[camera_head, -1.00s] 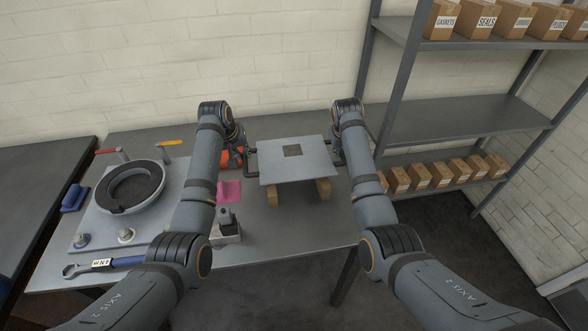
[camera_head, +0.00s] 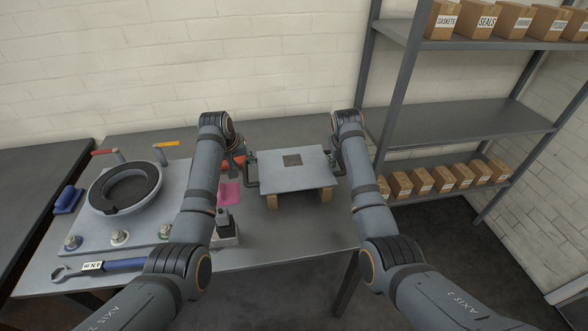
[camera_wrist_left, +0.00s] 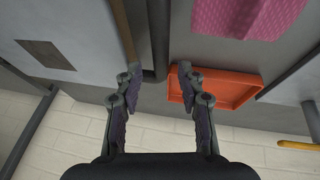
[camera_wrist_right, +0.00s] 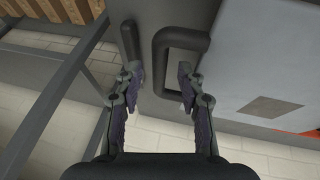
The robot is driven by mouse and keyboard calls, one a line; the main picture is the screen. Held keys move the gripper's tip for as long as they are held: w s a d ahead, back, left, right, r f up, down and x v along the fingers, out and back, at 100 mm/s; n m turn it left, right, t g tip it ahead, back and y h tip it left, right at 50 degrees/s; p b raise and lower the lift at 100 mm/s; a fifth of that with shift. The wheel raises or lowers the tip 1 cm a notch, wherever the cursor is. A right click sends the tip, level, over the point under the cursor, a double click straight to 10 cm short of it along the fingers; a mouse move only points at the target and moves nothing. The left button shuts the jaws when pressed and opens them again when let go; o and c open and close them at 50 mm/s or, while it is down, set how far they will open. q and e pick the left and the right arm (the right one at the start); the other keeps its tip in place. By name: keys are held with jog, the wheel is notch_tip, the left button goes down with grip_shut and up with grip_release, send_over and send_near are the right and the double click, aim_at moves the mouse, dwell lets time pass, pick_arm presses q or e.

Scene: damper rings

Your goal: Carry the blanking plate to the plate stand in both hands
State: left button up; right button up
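The blanking plate (camera_head: 280,179) is a flat grey plate with a dark square at its middle and dark handles on its left and right sides. It appears to rest level on two wooden blocks (camera_head: 272,201), probably the plate stand. My left gripper (camera_wrist_left: 158,78) is open, its fingers apart on either side of the plate's left handle (camera_wrist_left: 158,35). My right gripper (camera_wrist_right: 159,80) is open, its fingers apart on either side of the right handle (camera_wrist_right: 161,65). Neither set of fingers visibly presses on a handle. Parts of both grippers are hidden by my arms in the head view.
An orange tray (camera_wrist_left: 230,88) and a pink cloth (camera_head: 228,194) lie close to my left gripper. A ring (camera_head: 98,196) on a studded base and a blue-handled wrench (camera_head: 122,266) lie left. A shelf with boxes (camera_head: 443,178) stands right. The table's front edge is near.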

jog(key=shift+f, duration=0.1)
pick_arm(q)
jog(key=shift+s+r, duration=0.1)
jog(key=shift+r, duration=0.3)
pick_arm(e)
jog(key=shift+w, duration=0.1)
pick_arm(q)
jog(key=v, duration=1.1)
pick_arm(e)
jog(key=v, duration=1.2)
pick_arm(q)
jog(key=shift+r, duration=0.1)
